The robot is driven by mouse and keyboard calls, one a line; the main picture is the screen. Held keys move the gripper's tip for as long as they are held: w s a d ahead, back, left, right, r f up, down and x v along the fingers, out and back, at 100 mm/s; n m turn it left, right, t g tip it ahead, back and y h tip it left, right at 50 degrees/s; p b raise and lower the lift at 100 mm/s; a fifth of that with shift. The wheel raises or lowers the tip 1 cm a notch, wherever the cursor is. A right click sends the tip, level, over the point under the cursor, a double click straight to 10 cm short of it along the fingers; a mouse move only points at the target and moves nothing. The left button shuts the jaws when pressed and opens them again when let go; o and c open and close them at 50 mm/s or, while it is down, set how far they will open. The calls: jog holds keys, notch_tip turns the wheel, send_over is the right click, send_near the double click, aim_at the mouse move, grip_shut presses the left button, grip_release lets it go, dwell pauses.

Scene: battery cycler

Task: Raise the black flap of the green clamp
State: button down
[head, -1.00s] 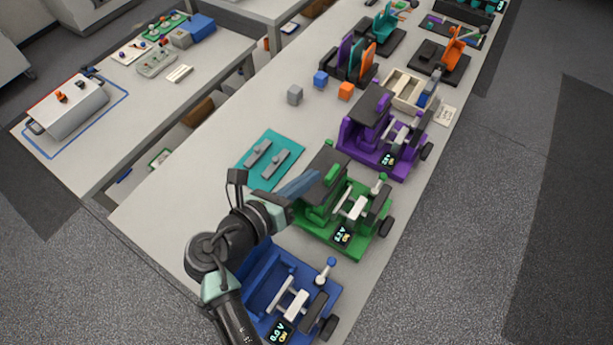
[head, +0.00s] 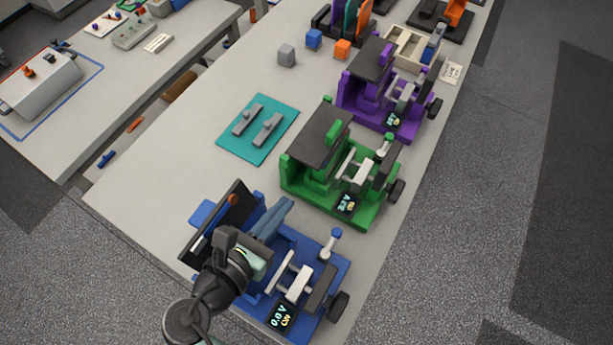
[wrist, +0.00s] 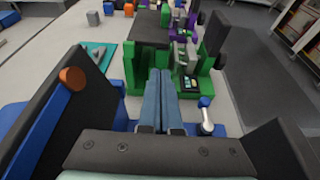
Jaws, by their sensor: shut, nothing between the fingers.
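The green clamp (head: 372,208) stands on the bench in the middle of the head view. Its black flap (head: 318,136) lies down over the back part of the green body, much like the purple clamp's flap. In the wrist view the green clamp (wrist: 188,102) is straight ahead, with the black flap (wrist: 152,32) above my fingertips. My gripper (head: 288,203) has its two blue-grey fingers together and empty. It is over the blue clamp, with its tips pointing at the green clamp and apart from the flap. The fingers also show in the wrist view (wrist: 160,76).
The blue clamp (head: 335,268) is below my gripper, and its black flap (head: 222,222) stands raised beside my wrist. The purple clamp (head: 405,122) is beyond the green one. A teal mat (head: 235,143) with two grey parts lies left. The bench between mat and blue clamp is clear.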

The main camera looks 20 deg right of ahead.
jog(key=p+x, duration=0.1)
jog(key=x, duration=0.9)
jog(key=shift+r+p, duration=0.2)
jog(key=shift+p, duration=0.1)
jog(key=shift+r+p, duration=0.1)
jog(key=shift+p, duration=0.3)
